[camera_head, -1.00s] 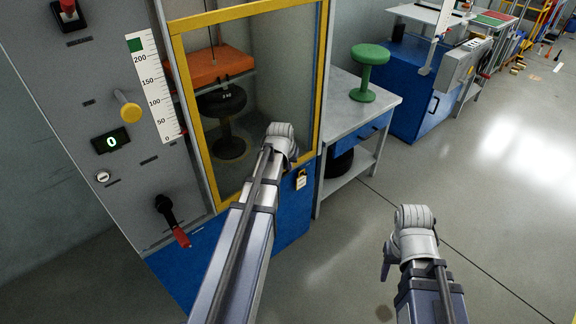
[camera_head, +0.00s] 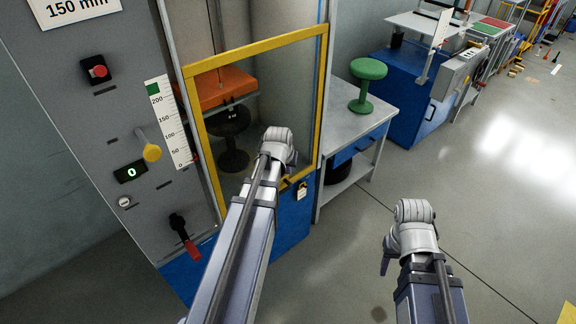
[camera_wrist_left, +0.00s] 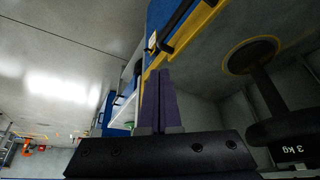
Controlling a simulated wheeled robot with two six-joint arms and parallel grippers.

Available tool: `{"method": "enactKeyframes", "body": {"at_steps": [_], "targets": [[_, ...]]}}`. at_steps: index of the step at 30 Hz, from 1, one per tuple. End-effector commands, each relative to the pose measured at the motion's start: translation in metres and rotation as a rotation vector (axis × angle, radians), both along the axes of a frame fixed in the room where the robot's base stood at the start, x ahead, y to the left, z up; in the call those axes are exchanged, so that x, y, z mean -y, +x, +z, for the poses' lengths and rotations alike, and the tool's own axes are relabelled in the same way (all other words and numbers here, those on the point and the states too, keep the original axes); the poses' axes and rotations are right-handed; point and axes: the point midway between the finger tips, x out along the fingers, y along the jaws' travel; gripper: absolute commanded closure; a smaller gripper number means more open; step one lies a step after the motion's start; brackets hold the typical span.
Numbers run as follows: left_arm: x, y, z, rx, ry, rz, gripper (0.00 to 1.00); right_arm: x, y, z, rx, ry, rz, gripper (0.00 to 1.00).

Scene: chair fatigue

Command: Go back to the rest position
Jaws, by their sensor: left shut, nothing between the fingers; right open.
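My left gripper (camera_wrist_left: 160,98) shows in the left wrist view with its two dark fingers together and nothing between them. The yellow door frame (camera_wrist_left: 180,42) is close beyond the fingertips there; I cannot tell whether they touch. In the head view my left arm reaches in front of the test cabinet, its wrist over the lower part of the yellow-framed door (camera_head: 254,46), and the fingers are mostly hidden. My right gripper (camera_head: 386,256) is in the head view over open floor at the lower right, empty, with its fingers partly hidden by the wrist.
A black stool (camera_head: 234,160) stands inside the cabinet under an orange block (camera_head: 222,88). The grey control panel (camera_head: 75,125) with a red-gripped lever (camera_head: 191,248) is on the left. A green stool (camera_head: 367,70) stands on the side table (camera_head: 345,115).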

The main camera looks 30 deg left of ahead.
Motion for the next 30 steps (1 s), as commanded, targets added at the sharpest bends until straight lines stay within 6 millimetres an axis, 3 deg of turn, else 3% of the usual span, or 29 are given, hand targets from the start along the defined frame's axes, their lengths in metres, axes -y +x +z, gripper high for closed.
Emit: {"method": "enactKeyframes", "body": {"at_steps": [1,4,16,19,23,27,30], "targets": [[0.001,-0.004,0.014,0.000,0.000,0.000,1.00,0.000,0.000,0.014,0.000,0.000,0.000,0.50],[0.002,-0.008,0.022,0.000,0.000,0.000,1.00,0.000,0.000,0.021,0.000,0.000,0.000,0.50],[0.003,-0.010,0.023,0.000,0.000,-0.001,1.00,0.000,0.000,0.023,0.000,0.000,0.000,0.50],[0.016,-0.012,0.026,-0.015,-0.002,-0.021,1.00,0.000,0.000,0.027,0.000,0.000,-0.001,0.50],[0.072,-0.026,0.035,-0.086,-0.004,-0.112,1.00,0.000,0.000,0.042,0.000,0.000,-0.001,0.50],[0.153,-0.061,0.049,-0.210,0.008,-0.256,1.00,0.000,0.000,0.063,0.000,0.000,-0.001,0.50],[0.200,-0.092,0.058,-0.296,0.028,-0.350,1.00,0.000,0.000,0.075,0.000,0.000,-0.001,0.50]]}}
